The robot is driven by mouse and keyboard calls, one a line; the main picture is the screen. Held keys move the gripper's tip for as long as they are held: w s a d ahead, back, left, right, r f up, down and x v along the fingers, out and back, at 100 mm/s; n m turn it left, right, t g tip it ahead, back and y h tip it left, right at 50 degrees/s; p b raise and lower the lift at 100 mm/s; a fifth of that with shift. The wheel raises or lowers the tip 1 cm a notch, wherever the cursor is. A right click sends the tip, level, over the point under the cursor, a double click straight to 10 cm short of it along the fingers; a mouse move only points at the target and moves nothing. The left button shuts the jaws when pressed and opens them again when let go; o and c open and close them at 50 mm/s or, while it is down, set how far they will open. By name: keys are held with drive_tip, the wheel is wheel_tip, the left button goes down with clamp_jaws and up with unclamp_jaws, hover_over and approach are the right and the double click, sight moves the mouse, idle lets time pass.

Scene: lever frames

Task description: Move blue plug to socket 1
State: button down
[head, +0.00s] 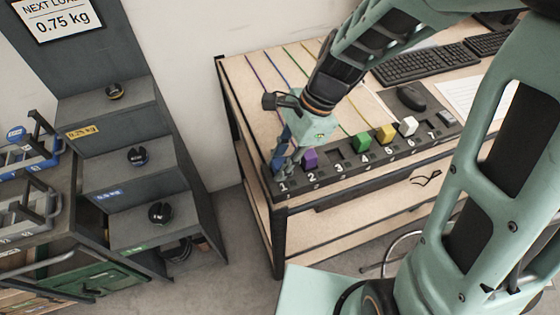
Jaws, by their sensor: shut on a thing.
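My gripper (284,166) points down at the left end of the dark socket strip (340,183), just behind the number 1. It is shut on the blue plug, which is mostly hidden by the fingers. I cannot tell whether the plug is seated in socket 1 or held just above it. The purple plug (310,158) stands close to the right of my gripper, at socket 2.
A green plug (362,143), a yellow plug (386,132) and a white plug (408,126) stand farther right along the strip. Socket 3 looks empty. A mouse (411,97) and keyboard (424,63) lie behind. A dark stepped stand (128,184) is at left.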

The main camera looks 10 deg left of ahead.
idle(0.3)
drive_tip(key=c, duration=1.2)
unclamp_jaws()
drive_tip(key=shift+r+p, duration=3.25)
drive_tip(key=shift+r, duration=0.25)
